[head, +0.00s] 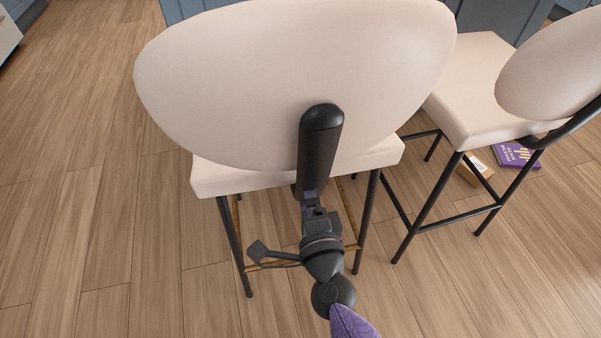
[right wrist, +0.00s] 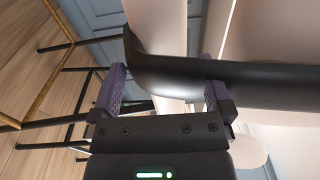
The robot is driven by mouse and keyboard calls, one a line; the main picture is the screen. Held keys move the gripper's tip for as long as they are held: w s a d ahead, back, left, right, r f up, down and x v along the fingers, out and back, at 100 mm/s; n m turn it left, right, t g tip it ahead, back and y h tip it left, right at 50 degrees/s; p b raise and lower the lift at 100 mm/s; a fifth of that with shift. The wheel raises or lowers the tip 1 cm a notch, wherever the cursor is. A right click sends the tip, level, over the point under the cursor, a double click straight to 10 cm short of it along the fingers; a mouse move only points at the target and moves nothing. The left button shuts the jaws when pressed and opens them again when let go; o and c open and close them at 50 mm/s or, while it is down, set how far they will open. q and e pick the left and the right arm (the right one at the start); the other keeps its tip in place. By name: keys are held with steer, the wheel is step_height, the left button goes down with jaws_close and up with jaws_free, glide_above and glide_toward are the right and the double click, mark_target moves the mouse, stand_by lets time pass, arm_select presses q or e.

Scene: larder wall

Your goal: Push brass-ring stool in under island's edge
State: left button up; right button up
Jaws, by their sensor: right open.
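The brass-ring stool (head: 290,80) stands upright in the middle of the head view, its cream oval back toward me. Brass-coloured foot bars (head: 281,263) show between its black legs. A black post (head: 320,150) supports the back. My right gripper (head: 312,197) is at the lower end of this post, open. In the right wrist view, the post (right wrist: 250,82) crosses just ahead of the open purple fingers (right wrist: 163,92); I cannot tell whether they touch it. A blue panelled front, seemingly the island (head: 182,9), shows beyond the stool, mostly hidden by its back. My left gripper is out of view.
A second cream stool (head: 483,90) with black legs stands close on the right. A purple box (head: 517,154) and a tan box (head: 476,169) lie on the floor beneath it. The wooden floor (head: 80,200) is clear on the left.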

steer(key=b+x, duration=0.1)
steer(key=x, duration=0.4)
steer(key=shift+w+a, duration=0.1)
steer(key=shift+w, duration=0.3)
jaws_close()
steer(key=shift+f, duration=0.15)
